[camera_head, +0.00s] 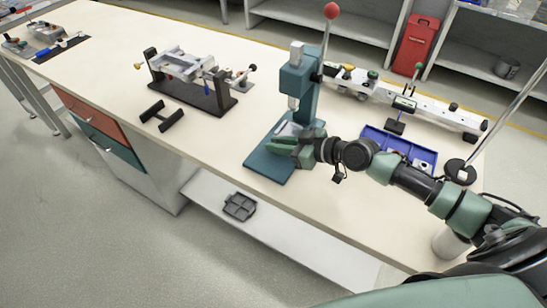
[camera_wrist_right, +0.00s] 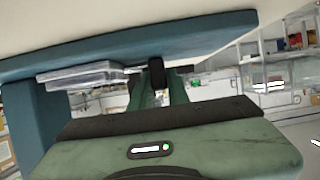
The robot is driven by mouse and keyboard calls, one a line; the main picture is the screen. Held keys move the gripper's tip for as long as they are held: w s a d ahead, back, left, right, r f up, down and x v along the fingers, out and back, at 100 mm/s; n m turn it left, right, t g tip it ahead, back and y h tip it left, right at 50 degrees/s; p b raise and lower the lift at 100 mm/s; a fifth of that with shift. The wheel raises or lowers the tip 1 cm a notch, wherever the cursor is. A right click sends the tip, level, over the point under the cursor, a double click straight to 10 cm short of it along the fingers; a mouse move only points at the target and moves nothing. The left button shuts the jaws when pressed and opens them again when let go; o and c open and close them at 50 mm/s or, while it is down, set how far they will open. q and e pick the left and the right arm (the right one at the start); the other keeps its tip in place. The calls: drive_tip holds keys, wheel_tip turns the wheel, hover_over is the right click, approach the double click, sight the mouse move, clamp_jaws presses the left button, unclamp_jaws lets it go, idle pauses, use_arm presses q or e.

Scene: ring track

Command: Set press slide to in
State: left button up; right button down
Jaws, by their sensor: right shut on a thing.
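The teal bench press (camera_head: 297,85) stands on the table, its red-balled lever (camera_head: 330,12) raised. The press slide (camera_head: 287,129) is a pale metal plate low on the press base, partly hidden behind my right gripper. My right gripper (camera_head: 285,146) is at the front of the press, just over its base plate (camera_head: 268,165). In the right wrist view, the slide (camera_wrist_right: 82,75) shows with a thin rod ending in a black knob (camera_wrist_right: 157,72). The knob sits between the fingers of my right gripper (camera_wrist_right: 160,85), shut on it. My left gripper is out of view.
A blue tray (camera_head: 412,148) with small parts lies right of the press, behind my right arm. A long white rail (camera_head: 435,108) runs behind it. A black-based fixture (camera_head: 205,95) and a small black stand (camera_head: 161,117) are on the left. Clear tabletop lies between.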

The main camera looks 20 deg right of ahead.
drive_tip(key=shift+w+d+r, duration=0.1)
drive_tip(key=shift+d, duration=0.1)
drive_tip(key=c, duration=1.4)
unclamp_jaws()
drive_tip(key=shift+d, duration=0.1)
drive_tip(key=shift+o, duration=0.2)
drive_tip(key=shift+s+d, duration=0.25)
drive_tip(key=shift+s, duration=0.1)
drive_tip(key=b+v, duration=0.2)
drive_tip(key=v, duration=0.4)
drive_tip(key=shift+d, duration=0.15)
drive_tip(key=shift+s+d+r, duration=0.1)
drive_tip(key=shift+s+r, duration=0.15)
drive_tip(key=shift+r, duration=0.05)
